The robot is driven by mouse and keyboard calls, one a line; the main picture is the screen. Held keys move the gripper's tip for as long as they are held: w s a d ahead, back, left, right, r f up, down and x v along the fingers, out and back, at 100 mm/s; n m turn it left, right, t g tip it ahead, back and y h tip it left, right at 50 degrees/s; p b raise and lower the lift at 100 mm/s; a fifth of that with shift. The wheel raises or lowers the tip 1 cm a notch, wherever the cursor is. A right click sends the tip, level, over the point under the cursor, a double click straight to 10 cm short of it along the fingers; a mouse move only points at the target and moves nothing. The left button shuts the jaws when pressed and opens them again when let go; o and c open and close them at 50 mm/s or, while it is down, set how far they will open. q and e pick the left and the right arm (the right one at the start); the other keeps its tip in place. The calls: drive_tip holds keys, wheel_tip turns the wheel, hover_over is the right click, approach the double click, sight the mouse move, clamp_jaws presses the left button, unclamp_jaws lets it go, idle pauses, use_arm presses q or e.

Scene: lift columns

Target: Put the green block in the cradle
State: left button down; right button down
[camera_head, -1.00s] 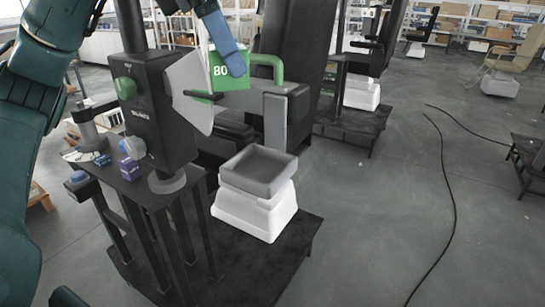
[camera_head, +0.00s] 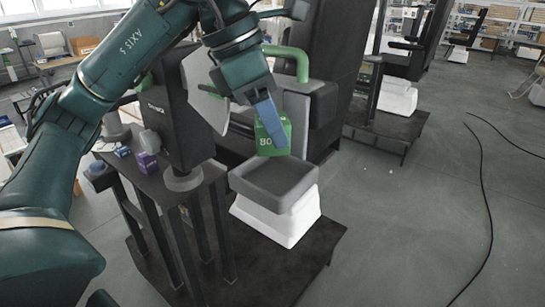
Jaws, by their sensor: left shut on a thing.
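The green block (camera_head: 283,131), marked with a white "80", is held in my left gripper (camera_head: 273,130). One blue finger shows across the front of the block; the other finger is hidden. The block hangs over the back part of the grey, shallow, square cradle (camera_head: 274,198). The cradle sits on a white base (camera_head: 277,222), and its hollow looks empty. I cannot tell the exact gap between block and cradle. My right gripper is not in view.
A black machine (camera_head: 176,125) with a pale slanted panel (camera_head: 203,92) stands left of the cradle. A small dark table (camera_head: 183,203) there carries a purple block (camera_head: 147,163) and blue items. A black cable (camera_head: 482,190) lies on the open floor at right.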

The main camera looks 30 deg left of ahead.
use_arm(q)
drive_tip(key=shift+f, duration=2.85)
drive_tip(key=shift+f, duration=0.1)
drive_tip(key=c, duration=0.8)
unclamp_jaws()
drive_tip(key=v, duration=1.2)
drive_tip(key=shift+d, duration=0.1)
